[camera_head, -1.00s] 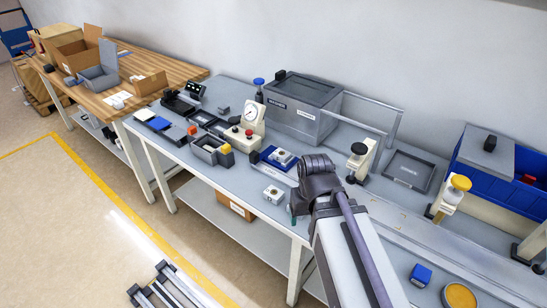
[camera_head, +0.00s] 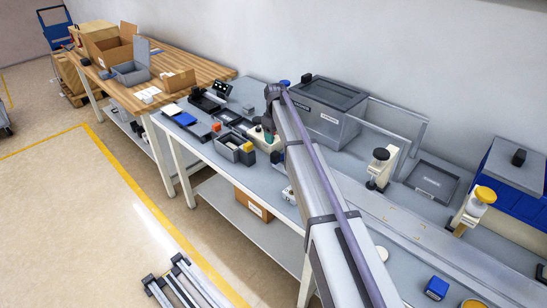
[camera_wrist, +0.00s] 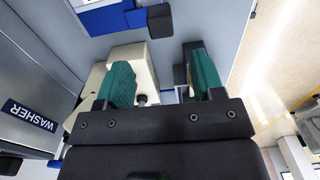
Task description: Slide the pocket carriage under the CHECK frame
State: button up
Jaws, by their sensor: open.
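My gripper (camera_wrist: 160,82) is open, its two green fingers apart and nothing clearly held between them. In the head view my gripper (camera_head: 268,132) is over the cream dial-gauge stand (camera_head: 262,141), which my arm mostly hides. In the wrist view a cream body (camera_wrist: 135,58) and a small dark knob (camera_wrist: 142,98) show behind and between the fingers; I cannot tell whether they touch. No CHECK label is readable, and I cannot surely identify the pocket carriage or the frame.
A grey bin labelled WASHER (camera_wrist: 32,116) stands beside the gripper; it shows in the head view (camera_head: 325,108). A small white block (camera_head: 289,194) is partly behind my arm. Cream stands are at right.

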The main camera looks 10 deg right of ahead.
aim_at(276, 153)
notch_tip(276, 153, down, 10)
jog(key=b, duration=0.8)
jog(key=shift+r+b, duration=0.1)
jog(key=shift+b, duration=0.2)
jog(key=shift+r, duration=0.15)
jog(key=shift+c, duration=0.3)
grip_shut()
